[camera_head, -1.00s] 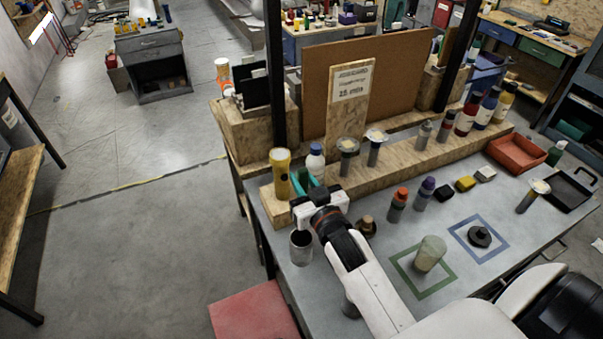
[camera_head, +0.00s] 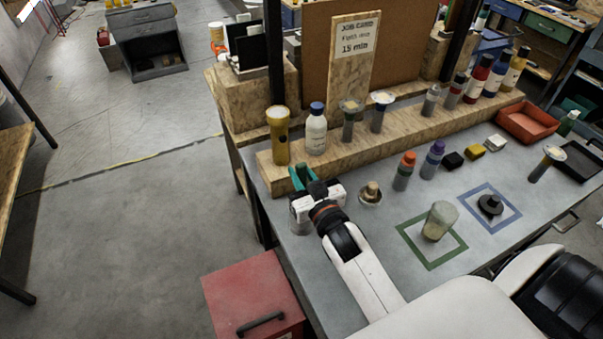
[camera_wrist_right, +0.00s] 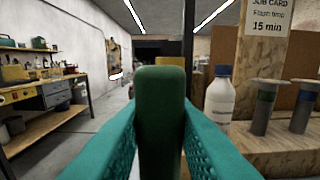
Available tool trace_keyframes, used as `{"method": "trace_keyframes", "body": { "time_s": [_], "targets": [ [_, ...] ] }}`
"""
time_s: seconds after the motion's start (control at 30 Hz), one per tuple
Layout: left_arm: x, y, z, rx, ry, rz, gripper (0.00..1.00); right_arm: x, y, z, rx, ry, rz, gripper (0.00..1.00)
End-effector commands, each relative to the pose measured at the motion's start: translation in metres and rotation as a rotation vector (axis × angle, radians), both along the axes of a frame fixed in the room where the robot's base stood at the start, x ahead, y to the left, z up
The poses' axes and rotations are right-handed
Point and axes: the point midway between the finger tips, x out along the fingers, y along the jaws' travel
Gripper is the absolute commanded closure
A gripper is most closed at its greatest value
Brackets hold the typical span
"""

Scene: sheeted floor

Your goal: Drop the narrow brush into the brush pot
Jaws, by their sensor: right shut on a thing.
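My right gripper (camera_head: 301,176) has teal fingers that point away from me, over the near left part of the bench. In the right wrist view the fingers (camera_wrist_right: 160,145) are shut on an upright dark green piece (camera_wrist_right: 160,105). I take it for the narrow brush; only this block-like part shows, and its lower end is hidden. The brush pot (camera_head: 299,223), a grey metal cup, stands near the bench's left edge. My gripper's white body covers its mouth in the head view, so I cannot tell whether the brush is over or inside it. My left gripper is not in view.
A yellow torch-like cylinder (camera_head: 278,135) and a white bottle with a blue cap (camera_head: 316,130) stand on the wooden ledge (camera_head: 400,135). A wooden-knobbed thing (camera_head: 370,192) stands right of my gripper. A cloudy cup (camera_head: 439,220) stands in a green square.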

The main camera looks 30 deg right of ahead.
Motion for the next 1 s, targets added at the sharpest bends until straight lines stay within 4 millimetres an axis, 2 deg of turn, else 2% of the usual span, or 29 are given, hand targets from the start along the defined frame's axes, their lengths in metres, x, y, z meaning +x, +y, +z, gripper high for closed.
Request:
{"method": "trace_keyframes", "body": {
  "time_s": [0.03,0.23,0.7,0.73,0.8,0.87,1.0],
  "targets": [
    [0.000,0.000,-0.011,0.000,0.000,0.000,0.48,0.000,0.000,-0.011,0.000,0.000,0.001,1.00],
    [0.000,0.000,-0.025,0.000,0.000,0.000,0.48,0.000,0.000,-0.025,0.000,-0.001,0.001,1.00],
    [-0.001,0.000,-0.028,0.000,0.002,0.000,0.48,0.000,0.000,-0.029,0.000,-0.001,0.001,1.00],
    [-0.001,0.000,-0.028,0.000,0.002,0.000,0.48,0.000,0.000,-0.029,0.000,0.000,0.000,0.72],
    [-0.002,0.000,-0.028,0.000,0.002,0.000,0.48,0.000,0.000,-0.029,0.000,0.000,0.000,0.61],
    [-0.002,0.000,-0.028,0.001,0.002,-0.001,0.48,0.000,0.000,-0.029,0.000,0.000,0.000,0.52],
    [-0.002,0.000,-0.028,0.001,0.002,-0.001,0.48,0.000,0.000,-0.029,0.000,0.000,0.000,0.52]
  ]
}}
